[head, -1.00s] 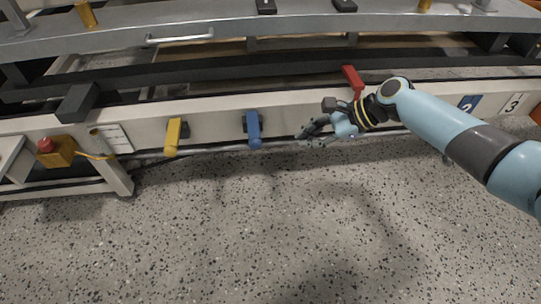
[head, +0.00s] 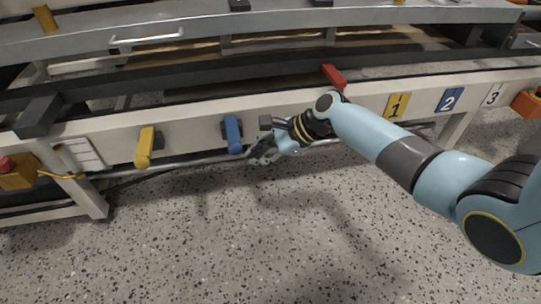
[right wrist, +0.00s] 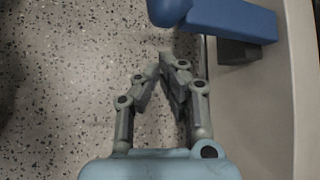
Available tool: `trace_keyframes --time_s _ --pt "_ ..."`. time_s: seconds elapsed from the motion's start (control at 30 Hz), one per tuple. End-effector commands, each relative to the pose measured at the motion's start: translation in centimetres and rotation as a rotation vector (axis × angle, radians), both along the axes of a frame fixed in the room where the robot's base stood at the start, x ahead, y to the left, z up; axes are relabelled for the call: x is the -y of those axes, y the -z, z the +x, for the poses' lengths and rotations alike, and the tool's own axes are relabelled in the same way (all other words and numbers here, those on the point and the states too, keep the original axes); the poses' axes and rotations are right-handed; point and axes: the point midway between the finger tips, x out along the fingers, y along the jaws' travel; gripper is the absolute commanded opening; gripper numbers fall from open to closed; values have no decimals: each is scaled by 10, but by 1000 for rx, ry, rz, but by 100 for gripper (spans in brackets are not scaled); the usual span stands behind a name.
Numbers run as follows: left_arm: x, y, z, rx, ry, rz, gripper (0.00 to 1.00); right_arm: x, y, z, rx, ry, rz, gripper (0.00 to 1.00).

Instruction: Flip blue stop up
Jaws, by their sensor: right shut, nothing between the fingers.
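The blue stop (head: 232,134) is a blue bar on a dark mount on the white rail, hanging down in the head view. In the right wrist view the blue stop (right wrist: 232,20) shows at the top right, beyond my fingertips. My right gripper (head: 256,160) is just right of and slightly below its lower end. In the right wrist view my right gripper (right wrist: 166,68) has its fingertips together with nothing between them, apart from the stop. My left gripper is not in view.
A yellow stop (head: 145,147) hangs down to the left, and a red stop (head: 333,77) points up to the right. The white rail (head: 190,138) runs behind them, with a metal pipe below. An orange box with a red button (head: 8,165) is at far left. Speckled floor in front is clear.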

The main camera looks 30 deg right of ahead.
Motion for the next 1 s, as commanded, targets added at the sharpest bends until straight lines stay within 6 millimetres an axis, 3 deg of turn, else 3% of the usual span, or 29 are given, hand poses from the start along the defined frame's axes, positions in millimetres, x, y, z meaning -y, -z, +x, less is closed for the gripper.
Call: trace_keyframes --time_s 0.03,0.23,0.73,1.0 --pt "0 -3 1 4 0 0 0 -4 -10 0 7 0 0 0" --pt "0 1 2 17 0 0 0 -11 -22 -3 4 -1 0 0" --pt "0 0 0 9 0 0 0 -12 -25 -3 -1 1 1 0" --pt "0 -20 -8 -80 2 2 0 -12 -30 -3 -38 0 12 0"
